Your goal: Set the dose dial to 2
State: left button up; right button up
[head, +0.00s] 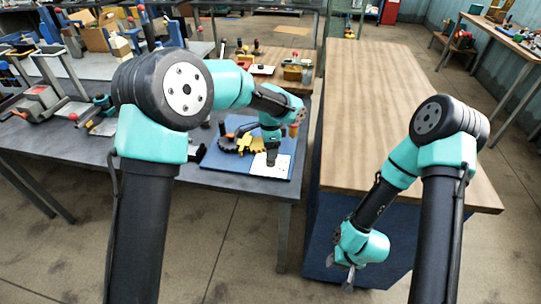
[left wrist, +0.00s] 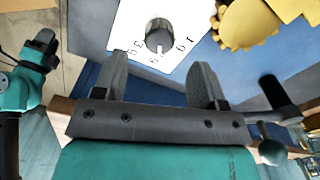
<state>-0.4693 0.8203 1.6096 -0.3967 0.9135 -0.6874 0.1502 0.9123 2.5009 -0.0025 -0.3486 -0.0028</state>
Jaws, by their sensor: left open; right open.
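The dose dial (left wrist: 158,33) is a dark round knob on a white plate printed with digits (left wrist: 190,18). A pale mark shows at its near edge, by a digit I cannot read surely. My left gripper (left wrist: 162,75) is open, its two fingers apart on either side of the dial's line and short of it; nothing is between them. In the head view the white plate (head: 283,168) lies on a blue board, with my left gripper (head: 271,158) over it, hiding the dial. My right gripper (head: 347,276) is open and empty, low in front of the wooden bench.
The blue board (head: 222,165) on the grey table bears yellow gears (left wrist: 247,24) beside the plate. A dark post (left wrist: 278,97) stands at right in the left wrist view. The wooden benchtop (head: 370,110) is clear. Tools crowd the table's far left.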

pick_arm(q)
notch_tip(320, 180, up, 12)
jog(key=shift+f, duration=0.25)
dwell(0.3)
